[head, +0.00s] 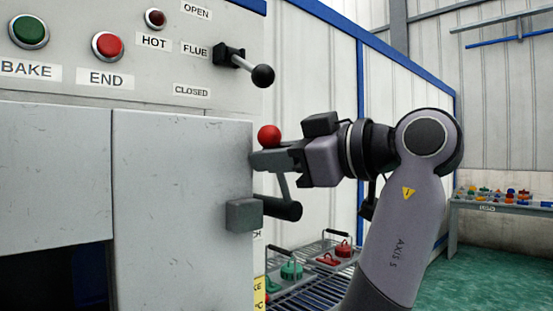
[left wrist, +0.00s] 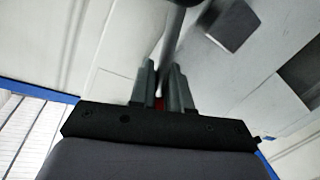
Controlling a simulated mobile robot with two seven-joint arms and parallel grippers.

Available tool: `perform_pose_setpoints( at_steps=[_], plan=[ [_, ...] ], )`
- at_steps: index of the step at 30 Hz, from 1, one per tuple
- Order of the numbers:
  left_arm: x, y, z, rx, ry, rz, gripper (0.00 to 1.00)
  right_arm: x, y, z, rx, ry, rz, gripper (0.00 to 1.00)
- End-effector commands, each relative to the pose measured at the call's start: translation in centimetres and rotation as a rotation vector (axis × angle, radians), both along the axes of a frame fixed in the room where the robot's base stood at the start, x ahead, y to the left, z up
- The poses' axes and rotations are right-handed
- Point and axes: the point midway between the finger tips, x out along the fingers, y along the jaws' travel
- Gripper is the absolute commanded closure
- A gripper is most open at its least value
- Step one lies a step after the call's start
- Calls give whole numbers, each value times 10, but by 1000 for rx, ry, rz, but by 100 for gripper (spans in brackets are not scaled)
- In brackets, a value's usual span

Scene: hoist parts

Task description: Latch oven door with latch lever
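The oven door (head: 180,190) is a pale grey panel at the left of the head view. A grey block (head: 243,214) sits at its right edge; a dark block (left wrist: 231,25) shows in the left wrist view. The latch lever (head: 284,187) is a grey rod with a red ball (head: 269,135) on top, rising from a dark cylinder (head: 283,208) beside the block. My left gripper (head: 268,160) is closed around the rod just below the ball. In the left wrist view, the rod (left wrist: 172,45) runs between the fingers (left wrist: 162,88). My right gripper is out of view.
Above the door are green (head: 28,31) and red (head: 108,46) buttons and a black-knobbed flue lever (head: 262,75). A dark opening (head: 60,279) shows at lower left. A wire rack (head: 310,290) with red and green parts stands below my arm. A parts table (head: 500,206) is far right.

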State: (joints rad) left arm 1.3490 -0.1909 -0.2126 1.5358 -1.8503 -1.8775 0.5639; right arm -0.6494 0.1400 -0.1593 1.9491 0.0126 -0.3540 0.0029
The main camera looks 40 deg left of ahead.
Motion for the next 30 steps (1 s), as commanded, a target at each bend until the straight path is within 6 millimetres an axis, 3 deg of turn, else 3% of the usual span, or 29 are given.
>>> perform_pose_setpoints(
  at_steps=[11,21,30],
  plan=[
    [1,-4,0,-1,2,-1,68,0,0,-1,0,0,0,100],
    [6,-55,4,2,2,-4,68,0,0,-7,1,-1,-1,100],
    [8,-72,5,0,3,-2,68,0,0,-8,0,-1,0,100]
  ],
)
